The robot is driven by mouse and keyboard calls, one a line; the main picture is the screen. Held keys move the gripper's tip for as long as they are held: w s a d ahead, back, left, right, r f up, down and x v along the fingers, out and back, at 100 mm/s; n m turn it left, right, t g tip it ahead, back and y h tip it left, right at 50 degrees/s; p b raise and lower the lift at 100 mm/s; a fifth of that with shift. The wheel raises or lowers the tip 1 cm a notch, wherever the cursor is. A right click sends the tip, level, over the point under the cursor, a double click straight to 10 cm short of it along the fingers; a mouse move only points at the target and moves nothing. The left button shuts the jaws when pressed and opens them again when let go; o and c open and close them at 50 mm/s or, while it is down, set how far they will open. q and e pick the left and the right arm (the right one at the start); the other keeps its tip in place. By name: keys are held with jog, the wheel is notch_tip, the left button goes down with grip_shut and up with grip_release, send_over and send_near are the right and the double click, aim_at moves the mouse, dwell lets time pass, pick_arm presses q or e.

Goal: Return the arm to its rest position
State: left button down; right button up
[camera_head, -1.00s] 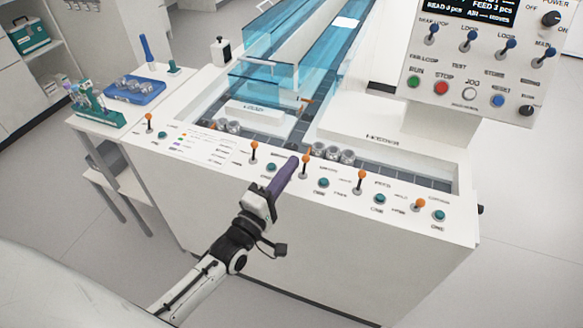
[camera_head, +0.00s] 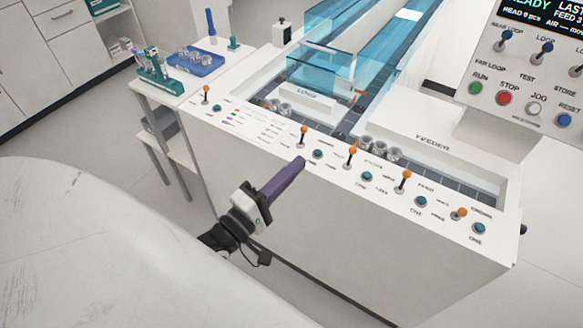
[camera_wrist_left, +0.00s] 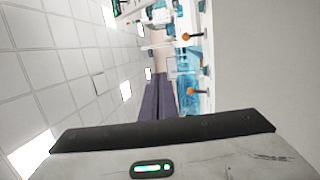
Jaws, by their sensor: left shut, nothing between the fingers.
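My left gripper (camera_head: 298,163) is shut and empty, its purple fingers pressed together. In the head view it points up and right, near the front edge of the white machine's control panel (camera_head: 258,128). Its fingertips appear close to the row of orange-tipped levers, just below one lever (camera_head: 304,131); I cannot tell the exact gap. In the left wrist view the purple fingers (camera_wrist_left: 155,98) point towards the levers, with an orange knob (camera_wrist_left: 191,91) beside them. My right gripper is not in view.
A control box (camera_head: 540,75) with switches and coloured buttons stands at the right. Blue transparent channels (camera_head: 345,50) and several metal pieces (camera_head: 380,150) lie behind the levers. A side table at the left holds a blue tray (camera_head: 196,62). The floor in front of the machine is clear.

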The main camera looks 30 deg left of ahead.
pick_arm(q)
jog(key=shift+s+r, duration=0.1)
jog(key=shift+s, duration=0.1)
dwell(0.5)
jog(key=s+d+f+m+g, duration=0.4)
jog(key=s+f+m, duration=0.3)
jog(key=f+m, duration=0.2)
jog(key=s+d+f+m+g, duration=0.5)
jog(key=s+f+m+g, duration=0.2)
jog(key=f, duration=0.5)
jog(key=shift+s+f+m, duration=0.2)
jog(key=shift+s+m, duration=0.45)
jog(key=shift+m, duration=0.45)
